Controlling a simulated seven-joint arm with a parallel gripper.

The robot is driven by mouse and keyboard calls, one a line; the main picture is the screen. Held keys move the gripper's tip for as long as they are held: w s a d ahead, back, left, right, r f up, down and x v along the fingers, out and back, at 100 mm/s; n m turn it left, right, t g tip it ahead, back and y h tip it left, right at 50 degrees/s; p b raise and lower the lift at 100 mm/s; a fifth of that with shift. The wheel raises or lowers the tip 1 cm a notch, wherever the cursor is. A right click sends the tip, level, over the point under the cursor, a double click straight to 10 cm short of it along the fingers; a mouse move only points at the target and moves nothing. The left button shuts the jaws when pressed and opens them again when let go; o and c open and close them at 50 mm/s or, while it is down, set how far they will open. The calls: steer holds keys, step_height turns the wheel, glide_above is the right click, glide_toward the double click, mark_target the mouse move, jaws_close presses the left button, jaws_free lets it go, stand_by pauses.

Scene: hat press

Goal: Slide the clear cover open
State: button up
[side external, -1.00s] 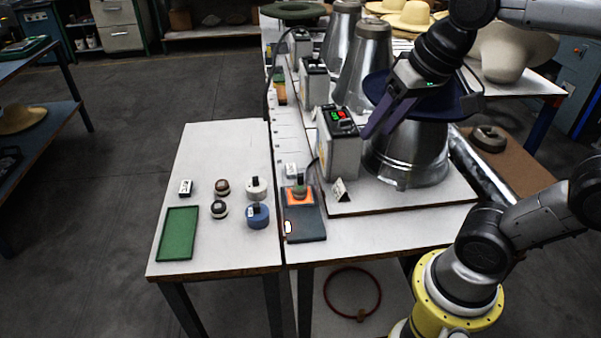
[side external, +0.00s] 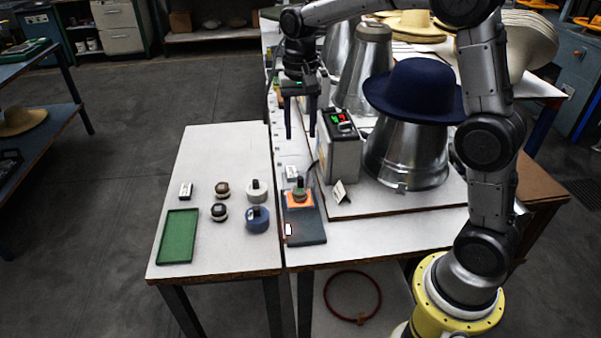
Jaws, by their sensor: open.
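I cannot make out a clear cover with certainty. A grey control box (side external: 340,150) with green and red lit marks on top stands left of the metal cone (side external: 405,155). A dark base with an orange pad (side external: 299,200) and a dark-handled round stamp-like piece (side external: 299,190) lies near the table's front; any clear part around it is too small to tell. My gripper (side external: 300,135) points down with its two dark fingers apart and empty. It appears above the narrow strip of table left of the control box and beyond the orange pad, touching nothing that I can see.
A navy hat (side external: 414,88) sits on the metal cone. A white side table (side external: 230,150) holds a green tray (side external: 178,236) and several small round pieces. A small white card (side external: 339,192) stands before the control box. More cones and boxes stand behind.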

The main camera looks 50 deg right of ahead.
mark_target(300, 178)
step_height(300, 178, down, 13)
steer(key=shift+f, duration=0.1)
stand_by(0.3)
jaws_close()
stand_by(1.5)
